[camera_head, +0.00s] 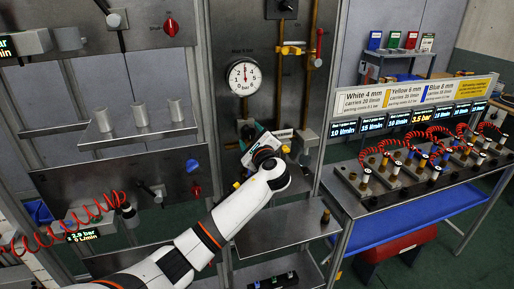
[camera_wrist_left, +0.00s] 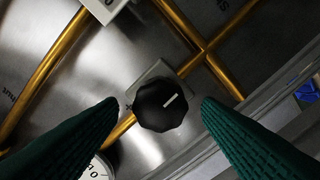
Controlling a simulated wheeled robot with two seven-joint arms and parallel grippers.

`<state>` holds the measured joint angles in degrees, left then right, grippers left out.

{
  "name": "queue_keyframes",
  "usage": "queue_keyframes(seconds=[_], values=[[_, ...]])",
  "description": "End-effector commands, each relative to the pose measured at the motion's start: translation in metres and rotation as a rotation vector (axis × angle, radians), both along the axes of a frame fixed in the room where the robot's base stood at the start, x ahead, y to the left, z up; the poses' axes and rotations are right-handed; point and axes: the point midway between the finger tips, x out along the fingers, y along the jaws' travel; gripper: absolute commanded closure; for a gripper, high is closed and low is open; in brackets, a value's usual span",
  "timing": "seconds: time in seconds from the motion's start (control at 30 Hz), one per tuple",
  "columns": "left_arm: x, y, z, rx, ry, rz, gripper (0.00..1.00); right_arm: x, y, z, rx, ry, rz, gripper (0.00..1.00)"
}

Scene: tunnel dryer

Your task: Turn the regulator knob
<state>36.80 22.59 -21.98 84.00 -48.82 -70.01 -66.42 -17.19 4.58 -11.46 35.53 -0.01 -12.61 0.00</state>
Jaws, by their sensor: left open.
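The regulator knob (camera_wrist_left: 163,106) is black and faceted with a white pointer mark, on a small grey mount on a steel panel, in the left wrist view. My left gripper (camera_wrist_left: 160,102) is open, with one green ribbed finger on each side of the knob. Gaps show between the fingertips and the knob; I cannot tell how far beyond them it lies. In the head view my left gripper (camera_head: 262,152) is at the panel below the round gauge (camera_head: 243,77), largely hidden by my wrist. I cannot pick out the knob there. My right gripper is not in view.
Brass pipes (camera_wrist_left: 205,55) run beside the knob. A yellow-handled valve (camera_head: 291,49) and a red lever (camera_head: 319,45) are higher on the panel. A steel shelf (camera_head: 285,228) sticks out below my wrist. A bench (camera_head: 345,200) with red coiled hoses stands at right.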

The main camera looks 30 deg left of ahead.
Motion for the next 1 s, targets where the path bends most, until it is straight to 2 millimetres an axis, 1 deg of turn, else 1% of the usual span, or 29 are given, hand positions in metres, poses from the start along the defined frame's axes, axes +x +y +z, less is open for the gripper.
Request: queue_keyframes(seconds=[0.03,0.1,0.3,0.5,0.6,0.7,1.0], values=[[-0.005,-0.006,-0.004,-0.001,-0.002,-0.003,0.41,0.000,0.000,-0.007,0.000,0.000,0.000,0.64],[-0.013,-0.016,-0.006,-0.002,-0.002,-0.004,0.41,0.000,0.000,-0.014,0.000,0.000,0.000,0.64],[-0.042,-0.050,-0.007,-0.002,-0.001,-0.004,0.41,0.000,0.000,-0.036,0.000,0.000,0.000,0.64],[-0.063,-0.075,-0.004,-0.002,0.001,-0.002,0.41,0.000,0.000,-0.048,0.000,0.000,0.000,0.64],[-0.069,-0.082,-0.003,-0.002,0.001,-0.002,0.41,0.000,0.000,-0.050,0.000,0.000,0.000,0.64],[-0.071,-0.084,-0.003,-0.001,0.004,-0.001,0.41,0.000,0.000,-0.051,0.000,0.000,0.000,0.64],[-0.072,-0.084,-0.002,-0.001,0.003,0.000,0.41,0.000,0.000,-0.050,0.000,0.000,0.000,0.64]])
